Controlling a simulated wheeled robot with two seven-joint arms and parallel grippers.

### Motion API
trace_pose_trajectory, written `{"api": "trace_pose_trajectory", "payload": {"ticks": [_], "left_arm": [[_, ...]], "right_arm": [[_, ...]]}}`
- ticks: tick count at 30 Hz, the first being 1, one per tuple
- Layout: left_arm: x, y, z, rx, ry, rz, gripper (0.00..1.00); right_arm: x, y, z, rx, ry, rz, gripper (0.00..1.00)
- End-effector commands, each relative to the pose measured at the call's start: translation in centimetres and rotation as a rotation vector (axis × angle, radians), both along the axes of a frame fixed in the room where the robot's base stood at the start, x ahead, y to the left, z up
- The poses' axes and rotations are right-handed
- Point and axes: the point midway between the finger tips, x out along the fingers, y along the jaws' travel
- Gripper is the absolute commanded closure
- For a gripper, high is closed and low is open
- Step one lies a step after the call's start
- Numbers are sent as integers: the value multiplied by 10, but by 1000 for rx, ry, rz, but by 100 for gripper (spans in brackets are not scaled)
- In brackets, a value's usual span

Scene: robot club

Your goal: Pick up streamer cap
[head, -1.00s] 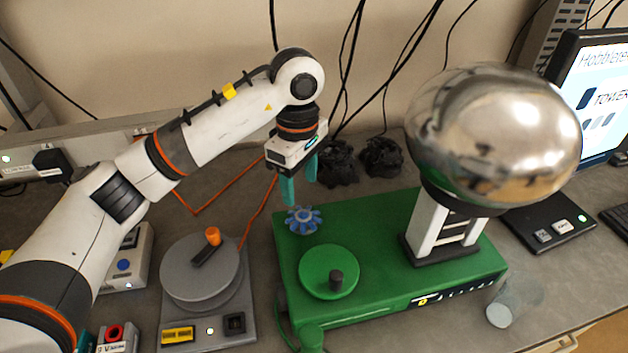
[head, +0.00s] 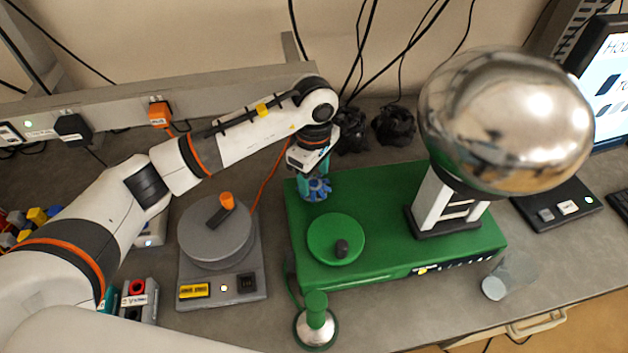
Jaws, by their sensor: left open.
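The streamer cap looks to be the blue, gear-like piece (head: 319,189) at the back left of the green generator box (head: 385,185). My left gripper (head: 312,187) points down at it with teal fingers, one of which shows beside the cap. The gripper is open. The fingers and wrist cover part of the cap, so I cannot tell whether they touch it. My right gripper is not in view.
A large silver dome (head: 505,120) stands on the right of the green box. A green disc with a dark knob (head: 336,240) lies in front of the cap. A grey turntable (head: 215,232) is at left, a clear cup (head: 508,275) at right.

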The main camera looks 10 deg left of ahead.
Motion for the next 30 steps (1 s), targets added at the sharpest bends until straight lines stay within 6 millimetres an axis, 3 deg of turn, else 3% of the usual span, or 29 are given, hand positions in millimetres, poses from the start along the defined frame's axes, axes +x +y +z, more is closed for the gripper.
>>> {"api": "trace_pose_trajectory", "payload": {"ticks": [5,11,12,21,30], "left_arm": [[0,0,-16,0,0,0,42],[0,0,-19,-1,-2,-1,42],[0,0,-19,-1,-2,-1,44],[0,0,-18,-1,-2,-1,91],[1,0,-13,-2,-4,-1,91]], "right_arm": [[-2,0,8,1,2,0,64],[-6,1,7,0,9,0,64],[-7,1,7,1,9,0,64],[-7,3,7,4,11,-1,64],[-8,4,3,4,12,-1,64]]}}
